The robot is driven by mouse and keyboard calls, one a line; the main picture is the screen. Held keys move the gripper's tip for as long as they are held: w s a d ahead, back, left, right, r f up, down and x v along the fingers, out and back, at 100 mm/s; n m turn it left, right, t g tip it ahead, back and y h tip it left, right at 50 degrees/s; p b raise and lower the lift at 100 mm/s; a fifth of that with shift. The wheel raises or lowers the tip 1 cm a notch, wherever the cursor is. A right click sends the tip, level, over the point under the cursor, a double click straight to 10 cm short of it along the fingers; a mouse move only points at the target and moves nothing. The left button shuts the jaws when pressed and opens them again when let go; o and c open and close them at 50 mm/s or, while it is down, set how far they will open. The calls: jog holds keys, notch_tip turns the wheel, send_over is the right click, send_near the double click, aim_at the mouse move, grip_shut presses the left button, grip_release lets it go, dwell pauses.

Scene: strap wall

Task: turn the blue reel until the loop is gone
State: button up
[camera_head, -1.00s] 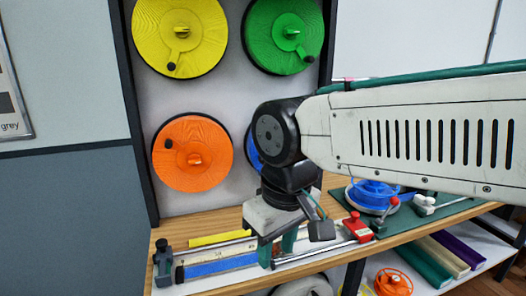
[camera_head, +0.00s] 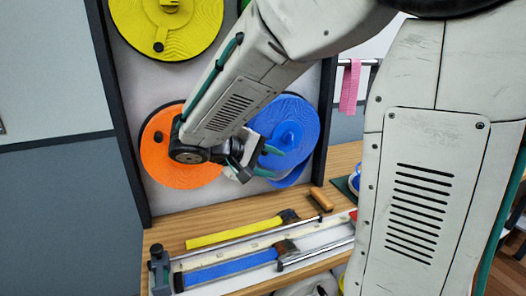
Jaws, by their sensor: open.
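The blue reel (camera_head: 294,124) hangs on the lower right of the strap wall, with a blue hub at its middle. A band of blue strap (camera_head: 292,178) shows below the reel's lower edge; I cannot tell whether it is the loop. My gripper (camera_head: 270,162) is in front of the reel's lower left part, its teal fingers apart and pointing right. I see nothing between the fingers, and I cannot tell whether they touch the reel. My wrist hides the reel's left edge.
The orange reel (camera_head: 165,165) is left of the blue one, partly behind my arm. The yellow reel (camera_head: 175,25) is above. On the wooden bench (camera_head: 215,211) lie a yellow strap (camera_head: 230,235), a blue strap (camera_head: 230,268) and metal rails. A pink strap (camera_head: 350,88) hangs at right.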

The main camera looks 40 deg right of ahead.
jog(key=w+a+f+n+t+h, duration=0.1)
jog(key=w+f+t+h, duration=0.2)
jog(key=w, duration=0.7)
jog(key=shift+h, duration=0.4)
jog(key=x, duration=0.2)
jog(key=r+x, duration=0.1)
jog(key=x, duration=0.4)
jog(key=shift+d+r, duration=0.15)
jog(key=shift+d, duration=0.05)
jog(key=shift+c, duration=0.2)
grip_shut()
